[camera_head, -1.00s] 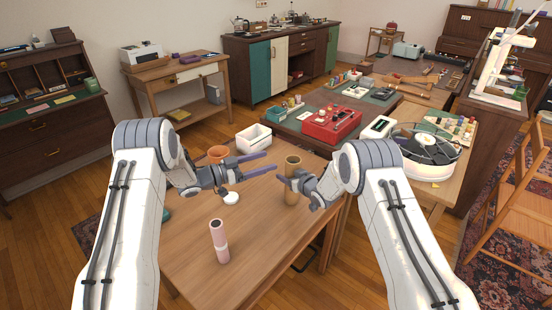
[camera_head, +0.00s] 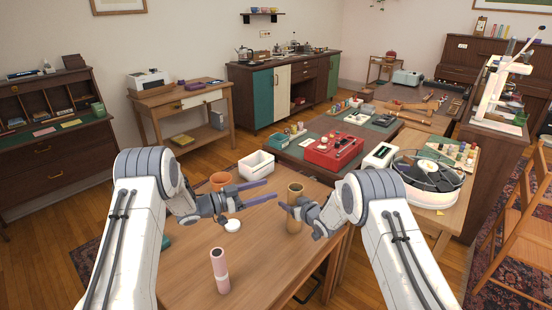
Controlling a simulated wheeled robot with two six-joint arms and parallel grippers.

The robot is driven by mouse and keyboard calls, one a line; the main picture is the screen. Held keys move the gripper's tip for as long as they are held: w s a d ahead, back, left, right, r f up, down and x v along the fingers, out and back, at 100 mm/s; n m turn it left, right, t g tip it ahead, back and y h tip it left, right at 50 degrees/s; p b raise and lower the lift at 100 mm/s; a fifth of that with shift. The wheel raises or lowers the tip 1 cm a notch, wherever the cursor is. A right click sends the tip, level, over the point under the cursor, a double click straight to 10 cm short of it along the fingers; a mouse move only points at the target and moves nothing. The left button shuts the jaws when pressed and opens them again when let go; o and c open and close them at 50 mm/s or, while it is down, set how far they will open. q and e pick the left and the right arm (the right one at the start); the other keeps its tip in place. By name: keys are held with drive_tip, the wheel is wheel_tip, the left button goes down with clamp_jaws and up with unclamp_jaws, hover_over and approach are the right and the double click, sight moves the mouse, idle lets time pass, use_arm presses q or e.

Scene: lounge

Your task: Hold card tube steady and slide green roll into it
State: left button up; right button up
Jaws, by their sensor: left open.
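The brown card tube (camera_head: 295,190) stands upright on the wooden table (camera_head: 190,280). My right gripper (camera_head: 288,208) is at the tube from the right, one finger crossing its front; it looks shut on the tube, with the far finger hidden. My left gripper (camera_head: 265,192) is open and empty, its two fingers pointing right, a little left of the tube. No green roll shows clearly. A dark green thing (camera_head: 165,243) at the table's left side is mostly hidden by my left arm, and I cannot tell what it is.
A pink bottle (camera_head: 220,271) stands at the table's front. A white round lid (camera_head: 232,225) lies below my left gripper. An orange pot (camera_head: 220,181) and a white bin (camera_head: 256,166) are behind.

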drive_tip(key=o, duration=1.5)
